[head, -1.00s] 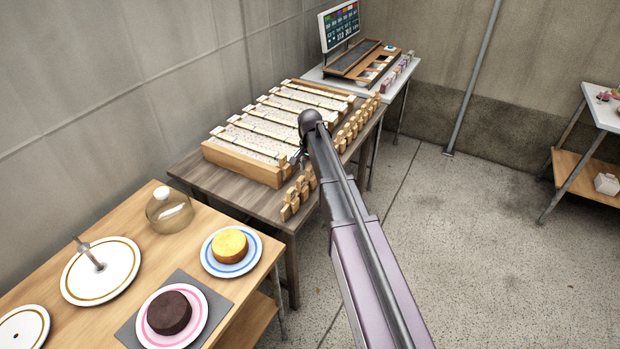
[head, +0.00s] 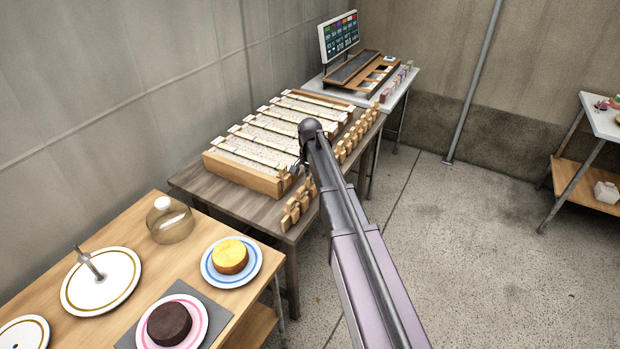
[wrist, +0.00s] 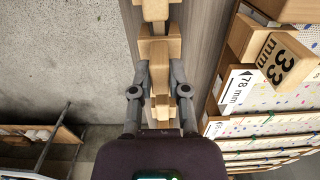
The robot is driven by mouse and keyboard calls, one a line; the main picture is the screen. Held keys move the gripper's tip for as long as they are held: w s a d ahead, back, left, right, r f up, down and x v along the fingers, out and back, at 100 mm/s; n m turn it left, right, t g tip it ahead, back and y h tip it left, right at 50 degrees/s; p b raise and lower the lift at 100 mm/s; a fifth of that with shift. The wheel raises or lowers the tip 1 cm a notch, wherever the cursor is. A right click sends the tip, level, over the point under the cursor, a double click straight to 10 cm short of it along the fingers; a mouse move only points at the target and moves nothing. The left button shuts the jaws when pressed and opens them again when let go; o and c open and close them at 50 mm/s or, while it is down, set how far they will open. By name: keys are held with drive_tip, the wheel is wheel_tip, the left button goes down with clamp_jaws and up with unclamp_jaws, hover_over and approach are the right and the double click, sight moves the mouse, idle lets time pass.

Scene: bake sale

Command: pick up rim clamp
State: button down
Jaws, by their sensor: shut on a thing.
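My gripper (wrist: 160,72) is shut on a wooden rim clamp (wrist: 160,52), with one dark finger on each side of it in the wrist view. Another wooden clamp (wrist: 155,10) lies just beyond it in the same line. In the head view my gripper (head: 298,168) is small and partly hidden by my arm, at the near right corner of the long wooden frame. A row of similar wooden clamps (head: 290,213) stands along the table's right edge. I cannot tell whether the held clamp is clear of the table.
A block marked 33 mm (wrist: 283,60) is right of my gripper. A nearer table (head: 130,220) holds cakes and plates.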

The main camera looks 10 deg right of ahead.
drive_tip(key=shift+r+p, duration=4.35)
drive_tip(key=shift+r, duration=0.25)
drive_tip(key=shift+s, duration=0.1)
